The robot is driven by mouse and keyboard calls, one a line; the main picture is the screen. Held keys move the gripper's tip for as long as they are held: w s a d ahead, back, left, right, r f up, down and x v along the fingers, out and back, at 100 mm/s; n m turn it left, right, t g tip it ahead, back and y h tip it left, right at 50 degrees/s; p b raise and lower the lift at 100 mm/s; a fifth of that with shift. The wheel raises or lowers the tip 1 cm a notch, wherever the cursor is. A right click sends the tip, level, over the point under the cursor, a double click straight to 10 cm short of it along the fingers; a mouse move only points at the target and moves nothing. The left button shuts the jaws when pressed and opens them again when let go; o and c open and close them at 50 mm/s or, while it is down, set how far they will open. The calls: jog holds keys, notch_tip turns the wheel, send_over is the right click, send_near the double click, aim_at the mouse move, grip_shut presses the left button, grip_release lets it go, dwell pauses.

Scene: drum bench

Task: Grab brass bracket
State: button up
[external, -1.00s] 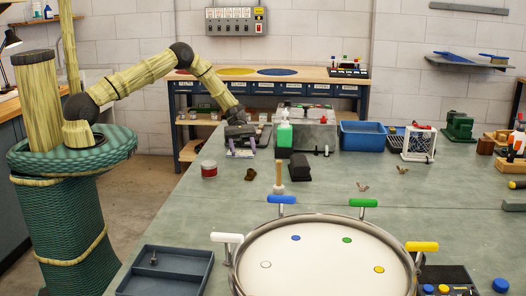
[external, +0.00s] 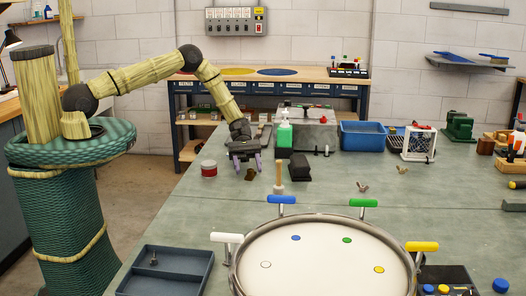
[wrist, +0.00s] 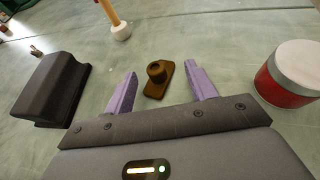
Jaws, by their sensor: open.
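The brass bracket (wrist: 158,84) is a small dark brown-gold piece with a flat plate and a round raised boss. It lies on the bench and also shows in the external view (external: 251,174), just below my gripper. My gripper (external: 246,166) points down with its purple fingers apart. In the wrist view the bracket shows between the two fingers of my gripper (wrist: 163,88), with clear space on both sides. The fingers do not touch it, and nothing is held.
A red tin with a pale lid (external: 209,169) stands left of the bracket. A dark block (external: 300,168) and a wooden-handled mallet (external: 279,178) stand to its right. A green soap bottle (external: 285,135) is behind. The drum (external: 330,222) lies in front.

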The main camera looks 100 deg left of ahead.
jog(key=shift+w+d+f, duration=0.2)
jog(key=shift+d+f, duration=0.05)
jog(key=shift+d, duration=0.35)
jog(key=c, duration=1.1)
